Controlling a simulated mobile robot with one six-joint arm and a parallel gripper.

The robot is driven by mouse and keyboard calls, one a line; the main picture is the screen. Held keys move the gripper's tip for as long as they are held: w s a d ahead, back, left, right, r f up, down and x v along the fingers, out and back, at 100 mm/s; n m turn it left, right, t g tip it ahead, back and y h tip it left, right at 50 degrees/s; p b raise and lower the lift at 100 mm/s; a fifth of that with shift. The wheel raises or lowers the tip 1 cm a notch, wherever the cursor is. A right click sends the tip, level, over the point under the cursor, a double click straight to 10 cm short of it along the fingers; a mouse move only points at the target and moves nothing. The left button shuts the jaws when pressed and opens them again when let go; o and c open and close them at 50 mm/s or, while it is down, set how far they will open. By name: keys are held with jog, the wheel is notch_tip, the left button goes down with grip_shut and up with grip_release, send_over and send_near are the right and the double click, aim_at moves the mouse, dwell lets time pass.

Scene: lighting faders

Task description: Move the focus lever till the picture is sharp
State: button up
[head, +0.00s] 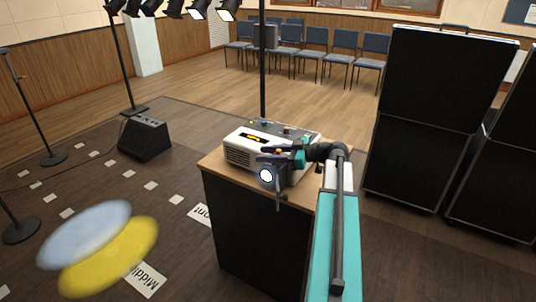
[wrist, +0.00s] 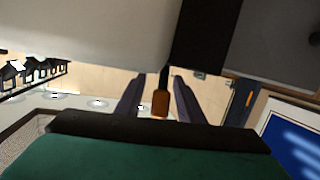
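The white and grey projector (head: 250,147) stands on a wooden-topped black cabinet, its round lens (head: 266,175) lit. My gripper (head: 272,154) is at the projector's lens side. In the wrist view, a lever with an orange-brown tip (wrist: 160,104) sits between the two dark fingers of my gripper (wrist: 158,100). The fingers are apart, with a narrow gap showing on each side of the tip. A screen with a blurred picture of pale streaks on blue (wrist: 294,142) shows at the right edge of the wrist view; it looks unsharp.
The cabinet top (head: 215,161) has little free room. Tall black cases (head: 435,80) stand to the right. A black floor speaker (head: 145,138) and stands are on the left. Blurred blue (head: 85,232) and yellow (head: 115,260) light pools lie on the floor. Chairs (head: 315,42) line the back.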

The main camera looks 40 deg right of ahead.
jog(key=shift+s+d, duration=0.1)
jog(key=shift+s, duration=0.05)
jog(key=b+v, duration=0.2)
jog(key=v, duration=1.1)
jog(key=shift+s, duration=0.2)
jog(key=shift+d, duration=0.15)
